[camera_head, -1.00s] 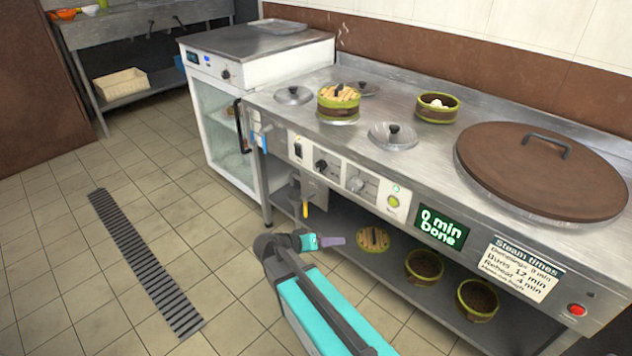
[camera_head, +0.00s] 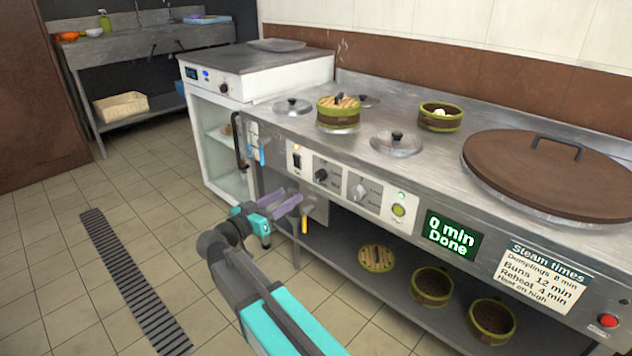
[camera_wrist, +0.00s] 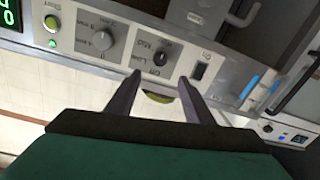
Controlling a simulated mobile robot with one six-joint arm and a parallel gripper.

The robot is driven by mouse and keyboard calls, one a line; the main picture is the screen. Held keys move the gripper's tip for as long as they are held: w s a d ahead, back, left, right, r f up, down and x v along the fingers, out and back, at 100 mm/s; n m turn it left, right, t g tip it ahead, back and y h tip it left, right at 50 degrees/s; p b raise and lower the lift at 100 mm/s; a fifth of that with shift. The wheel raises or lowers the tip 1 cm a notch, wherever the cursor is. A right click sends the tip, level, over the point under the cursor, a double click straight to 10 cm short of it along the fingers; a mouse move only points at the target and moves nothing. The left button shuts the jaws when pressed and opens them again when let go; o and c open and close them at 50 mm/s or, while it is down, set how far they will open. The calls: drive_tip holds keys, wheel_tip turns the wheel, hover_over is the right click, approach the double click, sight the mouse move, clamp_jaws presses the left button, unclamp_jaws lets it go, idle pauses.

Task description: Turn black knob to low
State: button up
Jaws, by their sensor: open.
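My gripper (camera_head: 293,203) is open and empty, in front of the counter, left of and below the knob in the head view. In the wrist view its two fingers (camera_wrist: 158,82) point toward the panel, with the knob just beyond and between their tips. They appear apart from the knob.
The grey dial (camera_head: 362,190), black switch (camera_head: 297,160) and green button (camera_head: 398,210) are on the same panel. Bamboo baskets (camera_head: 432,288) stand on the lower shelf. Floor at left is open.

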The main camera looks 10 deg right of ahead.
sight(318, 177)
drive_tip(key=b+x, duration=0.3)
drive_tip(key=x, duration=1.1)
drive_tip(key=shift+f, duration=0.1)
drive_tip(key=shift+a, duration=0.1)
drive_tip(key=c, duration=1)
